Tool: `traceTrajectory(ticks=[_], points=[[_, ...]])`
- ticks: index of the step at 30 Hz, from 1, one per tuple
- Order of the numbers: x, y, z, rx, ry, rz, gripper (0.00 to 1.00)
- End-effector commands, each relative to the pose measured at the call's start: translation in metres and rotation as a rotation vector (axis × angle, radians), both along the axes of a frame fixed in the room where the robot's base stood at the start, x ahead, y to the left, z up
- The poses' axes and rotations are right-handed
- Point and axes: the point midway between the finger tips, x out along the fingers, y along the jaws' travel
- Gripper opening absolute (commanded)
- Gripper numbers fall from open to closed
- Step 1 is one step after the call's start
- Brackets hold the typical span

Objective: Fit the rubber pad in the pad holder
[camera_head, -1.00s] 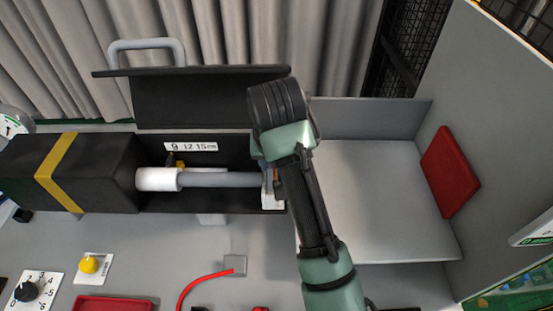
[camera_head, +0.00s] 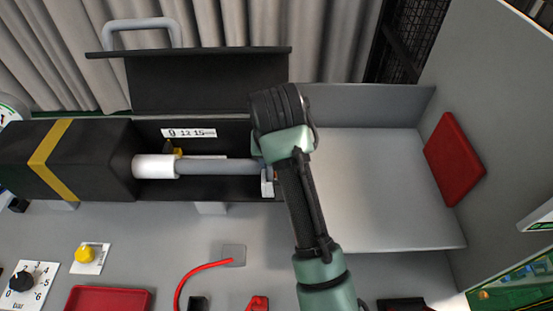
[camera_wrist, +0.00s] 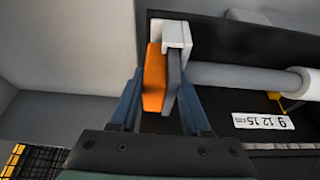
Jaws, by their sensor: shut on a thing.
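In the wrist view an orange slab (camera_wrist: 154,78), which looks like the rubber pad, stands upright between the two blue fingers of my gripper (camera_wrist: 160,96). A dark grey slab (camera_wrist: 175,80) lies against its right side. The fingers are closed in on this pair from both sides. The upper ends of the slabs are at a white bracket (camera_wrist: 172,33), which looks like the pad holder; how deep the pad sits in it is unclear. In the head view the white bracket (camera_head: 267,187) shows at the right end of the black trough, and my arm hides the fingers.
A grey tube (camera_head: 220,167) with a white collar (camera_head: 155,167) lies along the black trough, close beside the bracket. A raised black lid (camera_head: 205,80) stands behind. The grey platform (camera_head: 385,190) to the right is clear. A red panel (camera_head: 455,160) leans on the right wall.

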Motion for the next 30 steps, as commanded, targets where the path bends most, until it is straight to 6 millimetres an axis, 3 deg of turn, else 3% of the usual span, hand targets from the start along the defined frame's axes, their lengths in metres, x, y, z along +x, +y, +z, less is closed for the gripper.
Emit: traceTrajectory(ticks=[1, 6, 25, 30], points=[[-0.004, 0.0, -0.009, -0.001, 0.023, 0.0, 0.52], [-0.005, 0.002, -0.01, 0.0, 0.028, 0.002, 0.82], [-0.006, 0.005, -0.011, 0.002, 0.031, 0.012, 0.82], [-0.011, 0.004, 0.005, 0.002, 0.022, 0.011, 0.82]])
